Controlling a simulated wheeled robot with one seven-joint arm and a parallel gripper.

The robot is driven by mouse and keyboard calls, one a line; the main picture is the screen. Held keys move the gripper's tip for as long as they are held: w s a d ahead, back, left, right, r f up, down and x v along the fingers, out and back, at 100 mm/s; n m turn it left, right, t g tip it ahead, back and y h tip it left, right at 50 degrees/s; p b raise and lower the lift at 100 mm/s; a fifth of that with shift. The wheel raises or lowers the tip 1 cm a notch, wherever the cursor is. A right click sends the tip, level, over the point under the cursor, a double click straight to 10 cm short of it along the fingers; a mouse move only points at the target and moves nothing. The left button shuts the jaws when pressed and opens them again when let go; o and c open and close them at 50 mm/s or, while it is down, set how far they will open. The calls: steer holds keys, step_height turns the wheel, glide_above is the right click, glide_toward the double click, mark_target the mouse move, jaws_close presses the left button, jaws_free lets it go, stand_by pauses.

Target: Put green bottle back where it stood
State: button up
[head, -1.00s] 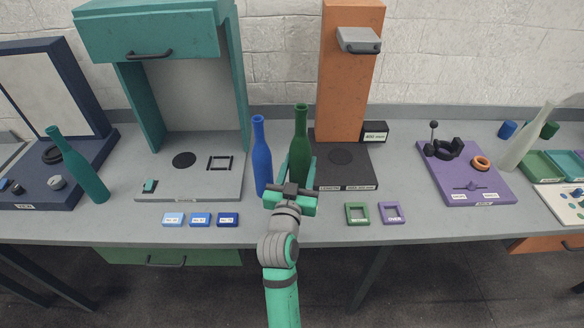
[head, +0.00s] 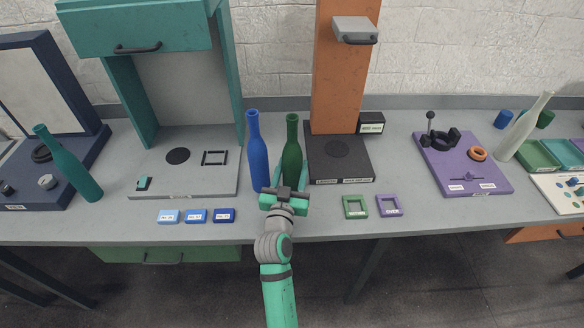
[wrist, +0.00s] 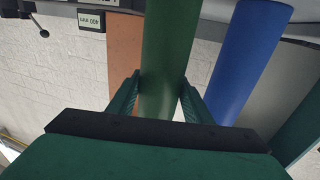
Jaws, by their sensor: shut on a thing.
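The dark green bottle (head: 292,152) stands upright on the grey table, or just above it; its base is hidden behind my gripper. My gripper (head: 287,188) is shut on its lower body. In the wrist view the green bottle (wrist: 168,60) runs between the two fingers (wrist: 160,98), which touch its sides. A blue bottle (head: 256,150) stands upright close to its left in the head view. It also shows beside the green bottle in the wrist view (wrist: 243,60).
A black pad with a round disc (head: 338,165) lies right of the green bottle before an orange column (head: 340,80). Blue blocks (head: 196,216), a green frame (head: 355,207) and a purple frame (head: 389,206) lie in front. A teal bottle (head: 68,164) stands far left.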

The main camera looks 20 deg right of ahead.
steer(key=shift+f, duration=0.1)
steer(key=o, duration=1.5)
steer(key=v, duration=1.2)
steer(key=s+a+f+n+y, duration=0.4)
steer(key=s+a+f+y, duration=0.2)
steer(key=s+a+f, duration=0.65)
steer(key=s+y, duration=0.1)
steer(key=s, duration=0.6)
steer(key=s+a+r+n+y, duration=0.1)
steer(key=s, duration=0.7)
steer(key=s+r+y, duration=0.1)
steer(key=s, duration=0.6)
steer(key=shift+s+a+n+g, duration=0.15)
steer(key=shift+n+g, duration=0.15)
steer(key=shift+n, duration=0.1)
